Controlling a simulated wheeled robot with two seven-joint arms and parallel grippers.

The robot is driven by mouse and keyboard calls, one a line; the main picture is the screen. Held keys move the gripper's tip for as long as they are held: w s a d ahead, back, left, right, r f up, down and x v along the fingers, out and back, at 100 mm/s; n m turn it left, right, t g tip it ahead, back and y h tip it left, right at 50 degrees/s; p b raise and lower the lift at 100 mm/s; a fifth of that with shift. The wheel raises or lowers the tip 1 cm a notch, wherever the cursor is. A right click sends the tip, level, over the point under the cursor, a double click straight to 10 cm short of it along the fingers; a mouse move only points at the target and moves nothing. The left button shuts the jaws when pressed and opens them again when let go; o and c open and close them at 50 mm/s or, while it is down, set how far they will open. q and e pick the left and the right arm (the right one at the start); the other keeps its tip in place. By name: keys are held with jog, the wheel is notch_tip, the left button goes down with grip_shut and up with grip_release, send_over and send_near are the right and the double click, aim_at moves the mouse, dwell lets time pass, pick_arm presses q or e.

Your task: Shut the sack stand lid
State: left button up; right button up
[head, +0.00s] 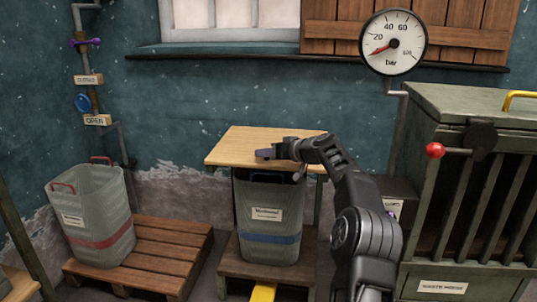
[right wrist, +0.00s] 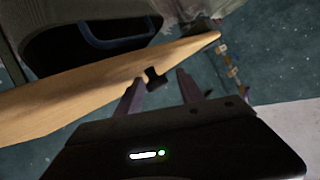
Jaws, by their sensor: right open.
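The sack stand's lid (head: 232,143) is a pale wooden board above a grey bin (head: 270,195) with a blue band and a label. In the head view it looks nearly level; I cannot tell whether it is fully shut. My right gripper (head: 263,154) is at the lid's front part, open. In the right wrist view the right gripper (right wrist: 158,92) has its two fingers apart near the edge of the lid (right wrist: 70,98). A small dark piece (right wrist: 155,77), perhaps a handle, shows between them. My left gripper is not in view.
A grey bin with a red band (head: 98,215) stands on a wooden pallet (head: 150,248) at the left. A green metal cabinet with bars (head: 470,200) stands at the right. A pressure gauge (head: 393,42) and a shuttered window are on the wall behind.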

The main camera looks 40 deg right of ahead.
jog(key=v, duration=0.7)
jog(key=shift+s, duration=0.35)
jog(key=shift+r, duration=0.1)
